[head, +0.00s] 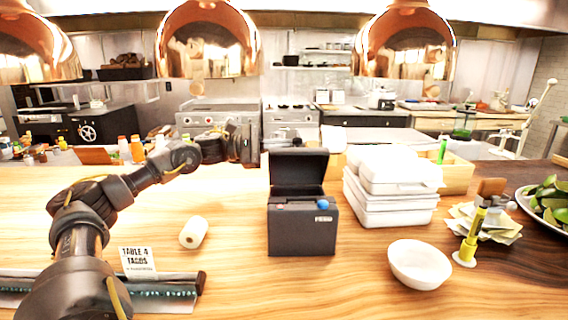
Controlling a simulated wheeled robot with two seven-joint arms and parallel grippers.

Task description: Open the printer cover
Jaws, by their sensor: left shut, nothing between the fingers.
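The dark grey printer (302,232) stands on the wooden counter in the middle of the head view, with a red button, a blue button and a "FEED" label on it. Its cover (298,168) stands raised at the back, tilted up from the body. My left gripper (250,143) is up and to the left of the cover, shut and empty. It looks apart from the cover, though the depth between them is hard to judge. The inside of the printer is mostly hidden by its front wall. My right gripper is not in view.
A white paper roll (194,232) lies left of the printer, near a "TABLE 4" ticket (138,262). Stacked white containers (392,190) stand close on the right. A white bowl (419,264) is at front right. Copper lamps (207,40) hang above.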

